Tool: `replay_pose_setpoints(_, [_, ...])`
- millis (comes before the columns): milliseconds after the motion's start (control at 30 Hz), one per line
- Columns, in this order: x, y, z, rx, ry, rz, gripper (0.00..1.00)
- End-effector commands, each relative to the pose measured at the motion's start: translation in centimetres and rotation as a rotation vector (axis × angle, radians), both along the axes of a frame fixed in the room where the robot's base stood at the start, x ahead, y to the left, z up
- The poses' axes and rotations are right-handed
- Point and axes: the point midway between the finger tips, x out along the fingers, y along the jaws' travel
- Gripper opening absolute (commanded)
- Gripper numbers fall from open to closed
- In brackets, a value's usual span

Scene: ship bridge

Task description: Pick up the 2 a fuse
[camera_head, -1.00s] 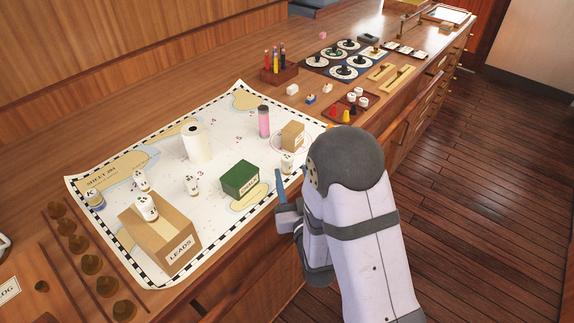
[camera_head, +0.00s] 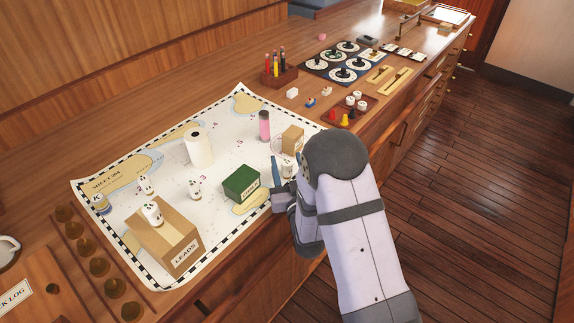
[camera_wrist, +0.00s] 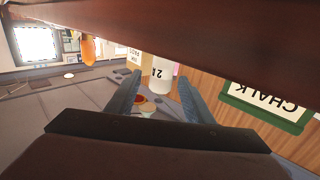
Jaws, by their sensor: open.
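A small white cylinder marked 2 A, the fuse (camera_wrist: 161,77), shows upside down in the wrist view, between and just beyond my fingertips. In the head view a white cylinder (camera_head: 288,168) stands on the chart just beside my gripper (camera_head: 279,182), in the matching spot; its marking is too small to read there. My gripper (camera_wrist: 161,88) is open, with one blue finger on each side of the fuse in the wrist view. I cannot tell whether either finger touches it. Similar white cylinders stand on the LEADS box (camera_head: 152,213) and on the chart (camera_head: 194,189).
The green chalk box (camera_head: 241,183) stands left of my gripper and shows in the wrist view (camera_wrist: 265,108). The LEADS box (camera_head: 170,248) is at front left. The chart (camera_head: 225,145) has bare patches between.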

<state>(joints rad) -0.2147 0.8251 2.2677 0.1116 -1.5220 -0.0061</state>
Motion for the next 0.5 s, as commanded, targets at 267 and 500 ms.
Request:
replay_pose_setpoints(267, [0.33,0.04,-0.02,0.000,0.000,0.000,0.47])
replay_pose_setpoints(500, [0.32,0.05,-0.01,0.000,0.000,0.001,0.03])
